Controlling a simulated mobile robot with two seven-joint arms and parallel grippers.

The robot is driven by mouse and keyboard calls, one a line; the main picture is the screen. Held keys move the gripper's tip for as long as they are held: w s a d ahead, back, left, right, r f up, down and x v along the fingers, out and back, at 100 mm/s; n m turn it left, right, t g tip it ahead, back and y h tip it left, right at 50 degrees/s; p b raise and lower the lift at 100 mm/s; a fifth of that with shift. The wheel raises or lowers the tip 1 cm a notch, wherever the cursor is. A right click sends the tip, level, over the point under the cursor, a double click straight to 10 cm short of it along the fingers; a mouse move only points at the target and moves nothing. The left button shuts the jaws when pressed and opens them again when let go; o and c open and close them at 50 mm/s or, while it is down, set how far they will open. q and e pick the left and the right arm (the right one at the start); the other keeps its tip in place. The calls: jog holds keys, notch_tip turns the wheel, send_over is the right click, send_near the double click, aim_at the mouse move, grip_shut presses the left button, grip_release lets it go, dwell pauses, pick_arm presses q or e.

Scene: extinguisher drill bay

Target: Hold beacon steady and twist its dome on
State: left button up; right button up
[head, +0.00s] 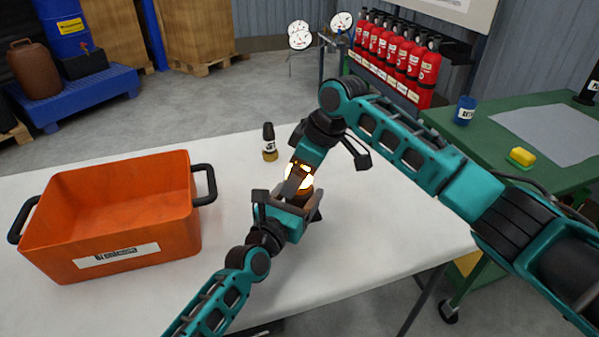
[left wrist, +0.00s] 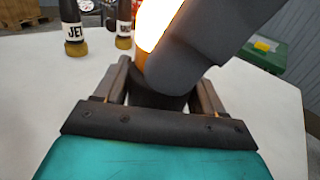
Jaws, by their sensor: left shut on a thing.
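The beacon's dome (head: 304,182) glows bright yellow-white above the white table. It also shows in the left wrist view (left wrist: 151,24), with an amber band at its lower edge. My left gripper (head: 289,204) is shut on the dark beacon base (left wrist: 158,99), which sits between its fingers below the dome. My right gripper (head: 298,168) comes down from above at the dome, and one dark finger covers part of it. Its other finger is hidden, so I cannot tell whether it grips the dome. The seam between dome and base is mostly hidden.
An orange crate (head: 110,262) with black handles stands on the white table (head: 385,235) at left. A green cart (head: 490,130) is at right, with red extinguishers (head: 405,58) behind.

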jog(key=v, duration=1.2)
pick_arm(q)
jog(key=o, duration=1.4)
jog(key=shift+o, duration=0.2)
jog(key=shift+s, duration=0.1)
